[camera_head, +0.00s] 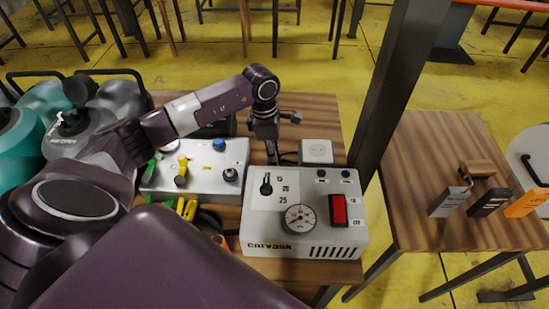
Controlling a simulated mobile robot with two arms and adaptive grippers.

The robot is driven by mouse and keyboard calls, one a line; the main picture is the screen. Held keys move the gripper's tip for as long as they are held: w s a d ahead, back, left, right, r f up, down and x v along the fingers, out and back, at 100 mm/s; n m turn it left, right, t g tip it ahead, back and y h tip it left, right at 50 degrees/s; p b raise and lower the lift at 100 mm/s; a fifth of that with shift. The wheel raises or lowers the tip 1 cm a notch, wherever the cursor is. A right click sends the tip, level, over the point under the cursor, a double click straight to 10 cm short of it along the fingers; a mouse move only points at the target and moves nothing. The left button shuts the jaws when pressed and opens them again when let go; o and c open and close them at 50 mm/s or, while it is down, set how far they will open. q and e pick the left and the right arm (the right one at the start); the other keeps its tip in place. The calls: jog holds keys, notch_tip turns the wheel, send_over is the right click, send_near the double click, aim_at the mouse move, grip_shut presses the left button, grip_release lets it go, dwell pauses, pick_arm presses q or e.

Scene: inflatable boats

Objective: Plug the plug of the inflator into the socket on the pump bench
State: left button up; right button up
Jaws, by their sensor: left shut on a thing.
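The inflator (307,240) is a pale grey box with a dial, a gauge and a red switch, standing on the wooden pump bench (318,104). The socket (318,151) is a white box with a round face, behind the inflator near the bench's right side. My left gripper (272,155) points down just left of the socket, behind the inflator's back left edge. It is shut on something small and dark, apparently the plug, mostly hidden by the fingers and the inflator. A dark cable (289,155) shows between gripper and socket. My right gripper is out of view.
A grey panel (204,190) with coloured valves lies left of the inflator. A dark post (389,85) rises close to the right of the socket. Grey and teal canisters (36,98) stand at left.

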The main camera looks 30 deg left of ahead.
pick_arm(q)
notch_tip(320, 180, up, 20)
jog(key=b, duration=0.3)
dwell(0.4)
